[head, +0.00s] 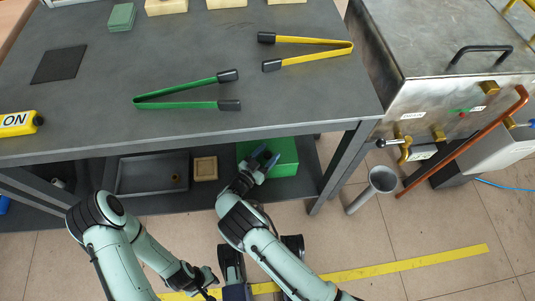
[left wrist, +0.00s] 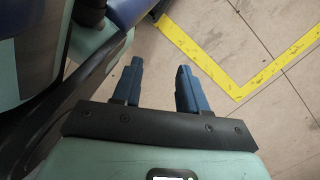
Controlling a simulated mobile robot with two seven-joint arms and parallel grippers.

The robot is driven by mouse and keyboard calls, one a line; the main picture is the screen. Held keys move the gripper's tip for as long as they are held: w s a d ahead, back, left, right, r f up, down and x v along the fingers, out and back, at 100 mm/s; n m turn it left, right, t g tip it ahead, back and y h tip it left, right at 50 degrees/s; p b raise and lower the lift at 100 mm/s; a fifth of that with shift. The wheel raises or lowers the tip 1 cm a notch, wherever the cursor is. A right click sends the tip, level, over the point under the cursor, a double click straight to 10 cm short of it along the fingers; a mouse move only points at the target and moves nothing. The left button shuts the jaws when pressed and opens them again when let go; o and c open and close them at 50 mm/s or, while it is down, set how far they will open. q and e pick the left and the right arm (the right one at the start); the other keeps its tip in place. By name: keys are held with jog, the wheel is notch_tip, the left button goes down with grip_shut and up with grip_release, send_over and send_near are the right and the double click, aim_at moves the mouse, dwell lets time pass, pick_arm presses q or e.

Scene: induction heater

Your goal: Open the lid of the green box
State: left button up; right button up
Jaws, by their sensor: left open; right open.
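The green box (head: 286,154) sits on the lower shelf under the table, at the middle of the head view. Its top looks like a flat green face; whether the lid is raised at all I cannot tell. My right gripper (head: 266,163) is open, with its blue fingers over the left part of the box; whether they touch it is unclear. My left gripper (head: 210,280) is low over the floor, away from the box. In the left wrist view its two blue fingers (left wrist: 159,72) are apart with nothing between them.
The grey tabletop (head: 200,60) overhangs the shelf, bearing green tongs (head: 185,105) and yellow tongs (head: 310,40). A dark tray (head: 152,187) and a small wooden block (head: 205,168) lie left of the box. A table leg (head: 345,160) stands to its right. Yellow tape (head: 420,261) marks open floor.

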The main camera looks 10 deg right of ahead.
aim_at(267, 149)
pick_arm(q)
jog(key=shift+s, duration=0.1)
pick_arm(e)
jog(key=shift+w, duration=0.1)
grip_shut()
jog(key=shift+w+d+r+n+g+y+p, duration=0.1)
jog(key=shift+w+r+n+g+y+p, duration=0.05)
jog(key=shift+r, duration=0.3)
jog(key=shift+w+r+n+g+y+p, duration=0.1)
jog(key=shift+r+n+g+y+p, duration=0.05)
jog(key=shift+r, duration=0.25)
jog(key=w+r+g, duration=0.1)
jog(key=w+r+n+y, duration=0.1)
jog(key=r, duration=0.1)
jog(key=w+r+n+g, duration=0.1)
jog(key=shift+w+r+g, duration=0.1)
jog(key=shift+r+g, duration=0.15)
jog(key=shift+g, duration=0.05)
pick_arm(q)
jog(key=shift+w, duration=0.2)
pick_arm(e)
jog(key=shift+w+r+n+g+y, duration=0.5)
jog(key=shift+w+r+n+g, duration=0.1)
jog(key=shift+w+r+n, duration=0.25)
jog(key=shift+w, duration=0.1)
